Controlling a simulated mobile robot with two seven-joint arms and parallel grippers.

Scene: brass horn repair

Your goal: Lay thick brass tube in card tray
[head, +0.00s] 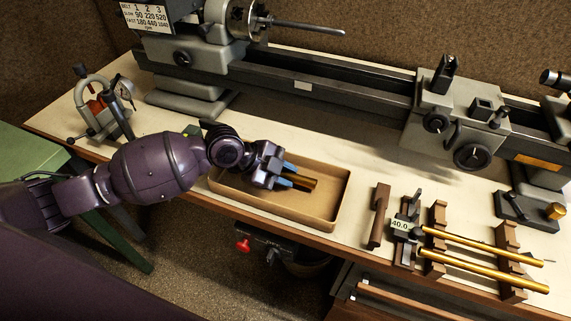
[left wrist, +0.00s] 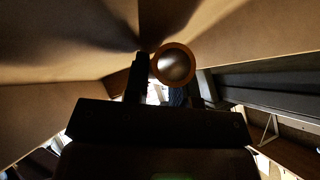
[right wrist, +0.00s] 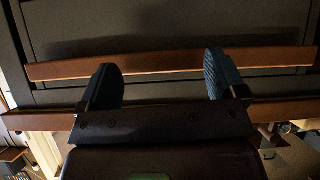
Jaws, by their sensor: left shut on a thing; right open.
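The card tray (head: 325,213) is a shallow tan box near the front edge of the bench. My left gripper (head: 283,179) is over the tray and shut on the thick brass tube (head: 304,182). The tube sticks out to the right past the blue fingertips, inside the tray's outline. I cannot tell whether it touches the tray floor. In the left wrist view the tube's round open end (left wrist: 174,64) faces the camera, with tan tray walls around it. My right gripper (right wrist: 165,80) shows only in the right wrist view; it is open and empty, before a brown wooden edge.
Two thinner brass tubes (head: 484,270) lie across notched wooden racks at the right, beside a caliper reading 40.0 (head: 401,225). A grey lathe (head: 330,90) spans the back. A clamp-like tool (head: 98,105) stands at the left. A red-handled vise (head: 243,245) hangs below the bench edge.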

